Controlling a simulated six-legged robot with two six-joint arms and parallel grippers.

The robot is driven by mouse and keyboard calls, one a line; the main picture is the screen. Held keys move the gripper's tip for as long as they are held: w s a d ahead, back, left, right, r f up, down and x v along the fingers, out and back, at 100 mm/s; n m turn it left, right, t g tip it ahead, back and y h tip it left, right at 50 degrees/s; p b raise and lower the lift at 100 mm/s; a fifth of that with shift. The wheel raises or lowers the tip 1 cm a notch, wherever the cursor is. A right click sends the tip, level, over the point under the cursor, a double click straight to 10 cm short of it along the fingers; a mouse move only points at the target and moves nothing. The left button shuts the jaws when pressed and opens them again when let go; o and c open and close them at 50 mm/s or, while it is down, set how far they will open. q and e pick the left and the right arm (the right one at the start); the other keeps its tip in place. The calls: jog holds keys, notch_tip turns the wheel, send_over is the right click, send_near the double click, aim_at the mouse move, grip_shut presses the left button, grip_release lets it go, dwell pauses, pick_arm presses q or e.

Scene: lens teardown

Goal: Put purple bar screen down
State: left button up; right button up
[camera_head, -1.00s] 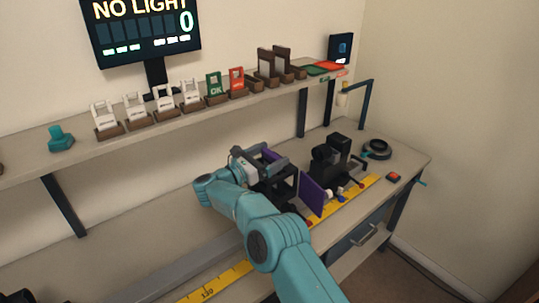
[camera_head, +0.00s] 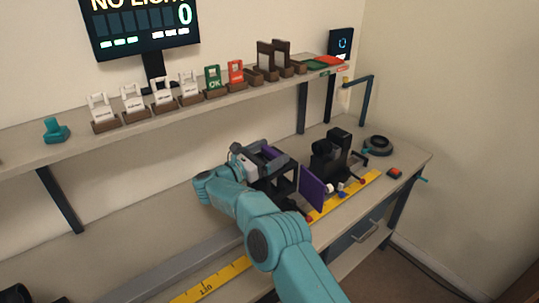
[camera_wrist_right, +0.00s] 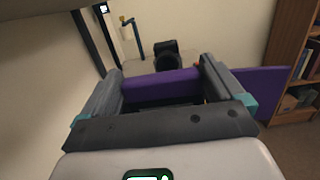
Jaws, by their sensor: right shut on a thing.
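My right gripper (camera_head: 268,158) is over the workbench, shut on the purple bar screen. In the right wrist view the screen's purple bar (camera_wrist_right: 163,86) runs between the two fingers of the gripper (camera_wrist_right: 165,78), and a flat purple panel (camera_wrist_right: 262,88) sticks out on the right. In the head view the purple panel (camera_head: 312,188) stands upright beside a black holder, near the yellow ruler. Whether its lower edge touches anything is unclear. My left gripper is not in view.
A black device (camera_head: 333,155) stands just right of the panel. A yellow ruler (camera_head: 346,194) runs along the bench front. A dark ring (camera_head: 377,145) and a red button (camera_head: 395,173) lie farther right. A shelf (camera_head: 150,122) with several small stands is above.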

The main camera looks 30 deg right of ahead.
jog(key=shift+f+b, duration=0.2)
jog(key=shift+b, duration=0.15)
jog(key=o, duration=1.3)
jog(key=r+p, duration=0.1)
jog(key=p, duration=0.2)
jog(key=shift+w+r, duration=0.1)
jog(key=shift+r, duration=0.25)
jog(key=shift+a+f, duration=0.1)
jog(key=shift+a, duration=0.15)
jog(key=shift+s+a+f+b, duration=0.1)
jog(key=shift+a+f+b, duration=0.15)
jog(key=shift+a+b, duration=0.25)
jog(key=shift+s+a+f+b, duration=0.1)
jog(key=shift+a+f+b, duration=0.15)
jog(key=shift+a, duration=0.3)
jog(key=a+b, duration=0.1)
jog(key=a, duration=0.2)
jog(key=a+b, duration=0.1)
jog(key=a, duration=0.2)
jog(key=a+b, duration=0.1)
jog(key=a, duration=0.2)
jog(key=shift+s+a+f, duration=0.15)
jog(key=shift+s, duration=0.2)
